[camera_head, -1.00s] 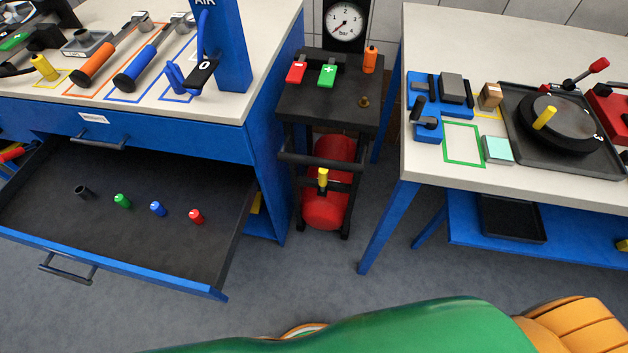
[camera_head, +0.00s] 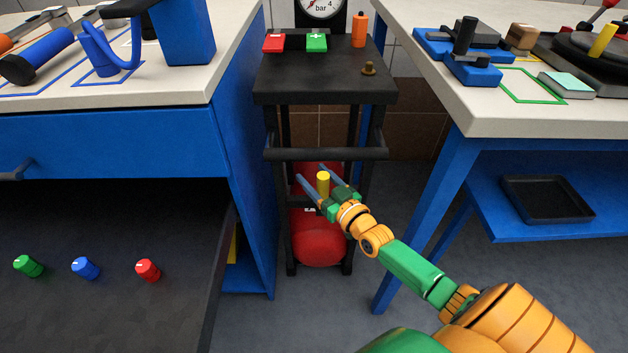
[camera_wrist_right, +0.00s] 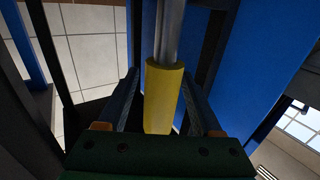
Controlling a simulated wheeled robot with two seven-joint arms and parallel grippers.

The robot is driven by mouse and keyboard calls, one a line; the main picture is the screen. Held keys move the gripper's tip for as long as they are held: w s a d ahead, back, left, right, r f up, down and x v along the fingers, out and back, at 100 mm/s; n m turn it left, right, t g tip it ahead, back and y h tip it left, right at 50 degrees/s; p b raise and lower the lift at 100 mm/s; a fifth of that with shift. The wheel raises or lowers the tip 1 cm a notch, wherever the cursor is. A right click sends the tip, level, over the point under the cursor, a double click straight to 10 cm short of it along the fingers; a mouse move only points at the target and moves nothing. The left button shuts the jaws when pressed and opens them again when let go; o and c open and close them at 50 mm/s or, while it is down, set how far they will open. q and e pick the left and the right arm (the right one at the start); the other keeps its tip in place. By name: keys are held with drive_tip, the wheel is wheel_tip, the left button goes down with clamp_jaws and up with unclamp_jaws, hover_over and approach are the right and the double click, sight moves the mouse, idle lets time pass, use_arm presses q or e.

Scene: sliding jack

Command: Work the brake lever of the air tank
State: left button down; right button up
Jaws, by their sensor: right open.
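The red air tank (camera_head: 318,240) sits low inside the black cart (camera_head: 325,82). A lever with a yellow grip (camera_head: 322,183) stands in front of the tank. My right gripper (camera_head: 312,173) is open, with its two fingers on either side of the yellow grip. In the right wrist view the yellow grip (camera_wrist_right: 163,95) and its grey metal rod lie between the two dark fingers, with a gap visible on both sides. The fingers hide the base of the lever in the head view. My left gripper is not in view.
The cart's black crossbar (camera_head: 325,154) runs just above the gripper. A blue workbench with an open drawer (camera_head: 100,310) stands at left, and a table with blue legs (camera_head: 425,240) at right. A pressure gauge (camera_head: 320,8) tops the cart.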

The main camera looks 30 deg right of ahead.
clamp_jaws()
idle(1.4)
